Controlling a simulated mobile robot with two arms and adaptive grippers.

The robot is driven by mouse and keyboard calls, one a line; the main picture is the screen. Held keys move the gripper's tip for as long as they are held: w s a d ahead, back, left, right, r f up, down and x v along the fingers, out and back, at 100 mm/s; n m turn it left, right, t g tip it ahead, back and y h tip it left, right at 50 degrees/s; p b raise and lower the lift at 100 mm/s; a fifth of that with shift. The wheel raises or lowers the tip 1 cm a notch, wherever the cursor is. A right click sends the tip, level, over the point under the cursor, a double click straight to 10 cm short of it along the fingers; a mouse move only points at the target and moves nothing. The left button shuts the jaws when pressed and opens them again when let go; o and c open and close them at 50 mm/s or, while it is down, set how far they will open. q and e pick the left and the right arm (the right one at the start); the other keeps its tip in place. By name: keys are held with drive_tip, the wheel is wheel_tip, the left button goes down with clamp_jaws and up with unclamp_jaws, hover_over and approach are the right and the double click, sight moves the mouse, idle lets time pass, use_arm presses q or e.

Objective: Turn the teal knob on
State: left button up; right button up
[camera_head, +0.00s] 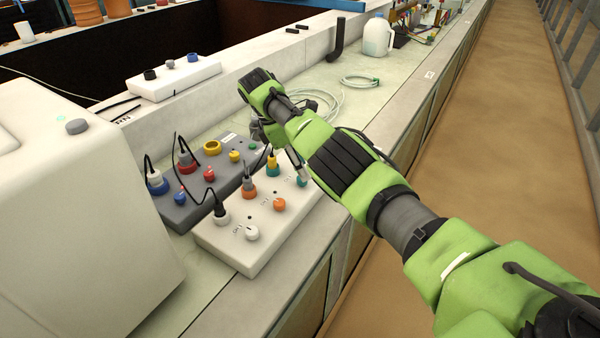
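A white control box (237,244) lies on the bench with knobs and plugs on top. A small teal knob (302,182) shows at its far right end, partly hidden by my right gripper. A teal socket (273,171) with a yellow-topped plug in it stands to its left. My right gripper (296,166) hangs over this end, with one finger pointing down close to the teal knob. I cannot tell whether it touches the knob. The other finger is mostly hidden, so its opening is unclear. My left gripper is out of view.
A grey box (176,214) with coloured knobs and cabled plugs lies behind. Orange knobs (279,204) and a white knob (252,233) share the white box. A large white housing (75,230) fills the left. Coiled hose (325,100) and a jug (377,36) stand farther back.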

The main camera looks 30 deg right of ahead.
wheel_tip(320, 180, up, 7)
drive_tip(key=shift+f, duration=0.25)
idle(0.5)
